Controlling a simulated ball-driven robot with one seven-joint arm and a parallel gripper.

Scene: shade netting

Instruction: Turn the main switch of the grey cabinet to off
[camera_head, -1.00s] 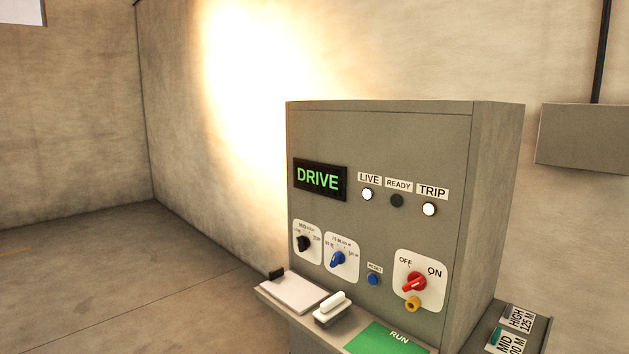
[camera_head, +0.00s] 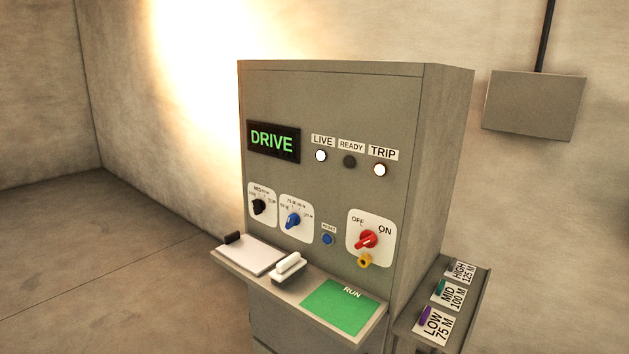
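The grey cabinet (camera_head: 335,92) stands in the middle of the view, its front facing me at an angle. Its main switch is a red rotary knob (camera_head: 368,240) on a white plate at the lower right of the front. The plate reads OFF at upper left and ON at upper right. The knob's handle slants up to the right and appears to point towards ON. A small yellow ring-like part (camera_head: 365,261) sits just below the knob. My gripper is not in view, and nothing touches the switch.
A DRIVE display (camera_head: 273,142), lamps, a black knob (camera_head: 258,207), a blue knob (camera_head: 293,220) and a blue button (camera_head: 327,239) share the front. A shelf (camera_head: 225,256) juts out below, holding a white-handled block (camera_head: 288,267). A side shelf (camera_head: 402,325) holds labelled coloured pieces.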

